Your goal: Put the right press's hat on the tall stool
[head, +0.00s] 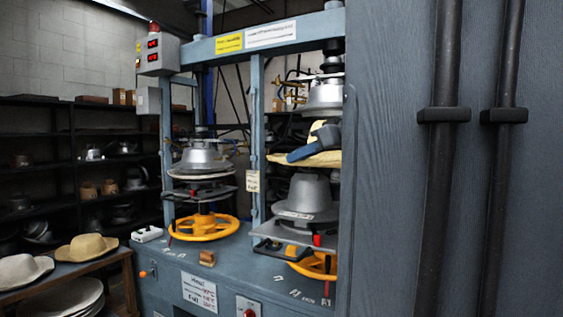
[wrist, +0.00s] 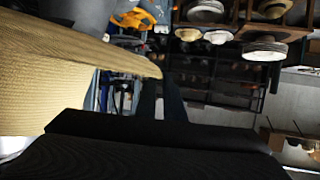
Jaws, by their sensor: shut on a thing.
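The right press's straw-coloured hat (head: 325,160) is in the air between that press's upper die (head: 323,97) and its grey lower block (head: 308,195). My gripper (head: 313,146), blue and dark, is shut on the hat. The hat looks clear of the lower block; part of it is hidden by the gripper and the press frame. In the wrist view the woven hat (wrist: 70,85) fills the left, close against the dark finger (wrist: 160,130). I cannot make out the tall stool in either view.
The left press (head: 203,160) stands beside it, with a blue-grey post (head: 256,140) between. Orange handwheels (head: 203,228) sit low on the press bench. A large panel with dark pipes (head: 440,150) blocks the right. A table with hats (head: 85,247) stands at lower left, before shelves.

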